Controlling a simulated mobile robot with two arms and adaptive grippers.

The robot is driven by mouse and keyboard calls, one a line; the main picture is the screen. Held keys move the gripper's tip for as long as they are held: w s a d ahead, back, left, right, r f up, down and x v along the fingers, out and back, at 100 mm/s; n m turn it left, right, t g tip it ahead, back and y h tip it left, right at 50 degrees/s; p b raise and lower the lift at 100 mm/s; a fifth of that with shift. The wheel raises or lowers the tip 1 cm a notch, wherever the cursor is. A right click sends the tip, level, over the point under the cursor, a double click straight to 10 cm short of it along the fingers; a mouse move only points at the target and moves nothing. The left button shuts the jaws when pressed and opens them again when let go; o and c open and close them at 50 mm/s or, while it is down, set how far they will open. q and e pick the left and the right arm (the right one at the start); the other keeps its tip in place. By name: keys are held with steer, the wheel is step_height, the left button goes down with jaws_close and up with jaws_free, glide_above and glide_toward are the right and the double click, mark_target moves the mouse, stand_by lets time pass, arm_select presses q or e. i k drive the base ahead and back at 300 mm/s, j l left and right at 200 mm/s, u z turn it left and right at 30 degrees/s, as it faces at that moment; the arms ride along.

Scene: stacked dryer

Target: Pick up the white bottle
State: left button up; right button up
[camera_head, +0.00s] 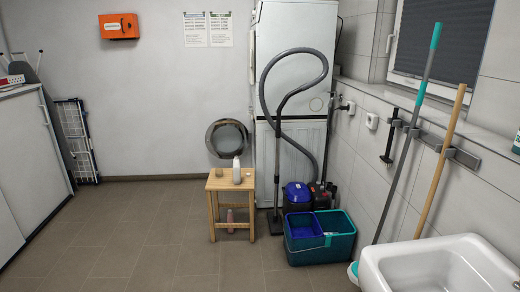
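The white bottle (236,171) stands upright on the small wooden stool (213,185) in the middle of the head view. A small light-brown item (219,172) sits on the stool to the left of the bottle. A pinkish bottle-like thing (230,221) stands low under the stool, partly behind its legs. Neither of my grippers shows in this view.
A vacuum cleaner (298,193) and a teal bucket (338,243) stand right of the stool. A white sink (437,262) is front right. The floor (150,245) left of the stool is clear.

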mark_target(236, 167)
steer(key=i+u, duration=0.25)
steer(key=i, duration=1.85)
